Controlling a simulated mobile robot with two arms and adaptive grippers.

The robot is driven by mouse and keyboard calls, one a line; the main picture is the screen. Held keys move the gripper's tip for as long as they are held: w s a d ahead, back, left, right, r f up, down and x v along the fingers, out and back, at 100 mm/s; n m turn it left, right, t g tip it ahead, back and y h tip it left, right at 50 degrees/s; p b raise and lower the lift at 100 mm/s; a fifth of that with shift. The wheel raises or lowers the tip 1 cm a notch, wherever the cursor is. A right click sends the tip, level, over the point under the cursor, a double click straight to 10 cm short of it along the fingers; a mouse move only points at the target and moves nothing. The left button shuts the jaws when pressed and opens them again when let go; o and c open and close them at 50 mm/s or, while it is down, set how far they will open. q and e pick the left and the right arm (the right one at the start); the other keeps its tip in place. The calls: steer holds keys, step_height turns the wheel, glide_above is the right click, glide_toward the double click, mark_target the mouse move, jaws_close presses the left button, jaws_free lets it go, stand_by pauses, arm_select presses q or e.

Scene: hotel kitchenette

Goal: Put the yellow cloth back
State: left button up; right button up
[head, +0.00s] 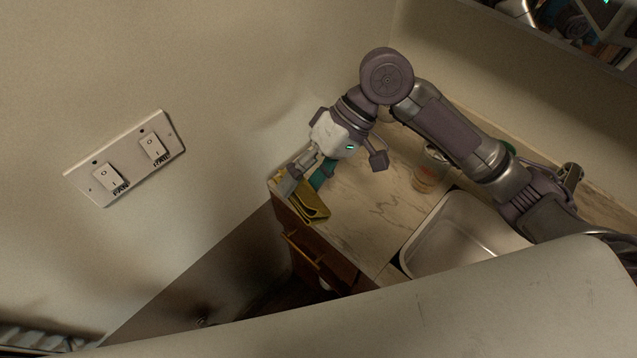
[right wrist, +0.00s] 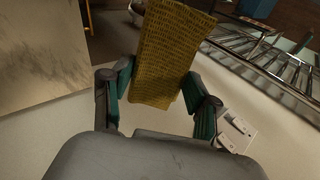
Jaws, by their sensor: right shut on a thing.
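The yellow cloth (head: 312,208) is at the left front corner of the marble counter in the head view. My right gripper (head: 304,177) is shut on it. In the right wrist view the cloth (right wrist: 170,50) shows as a flat, folded, textured piece sticking out between the two green-padded fingers of the right gripper (right wrist: 160,98). I cannot tell whether the cloth touches the counter top. My left gripper is not in view.
The marble counter (head: 365,218) is clear in its middle. A sink (head: 462,240) lies to its right, with a glass (head: 428,177) behind it. A brass handle (head: 303,248) is on the brown cabinet front below. A wall with a switch plate (head: 125,160) stands at left.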

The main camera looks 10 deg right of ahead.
mark_target(317, 185)
steer(key=n+h, duration=0.1)
steer(key=d+f+n+h+p, duration=0.1)
steer(key=h, duration=0.1)
steer(key=d+f+n+h, duration=0.1)
steer(key=shift+d+f+n, duration=0.1)
steer(key=shift+f+n, duration=0.15)
steer(key=shift+n, duration=0.05)
steer(key=w+d+f+n+t+h+p, duration=0.2)
steer(key=d+n+t+h, duration=0.15)
steer(key=d, duration=0.65)
steer(key=shift+m+g, duration=0.35)
steer(key=w+a+f, duration=0.2)
steer(key=a, duration=0.1)
steer(key=w+a+f+p, duration=0.1)
steer(key=w+a+f, duration=0.1)
steer(key=w+a, duration=0.1)
steer(key=w+a+f+p, duration=0.1)
steer(key=w+a+f, duration=0.1)
steer(key=w+f, duration=0.1)
steer(key=shift+a, duration=0.4)
step_height(317, 185, down, 4)
steer(key=shift+r+p, duration=0.1)
steer(key=shift+p, duration=0.45)
steer(key=shift+f, duration=0.25)
steer(key=o, duration=1)
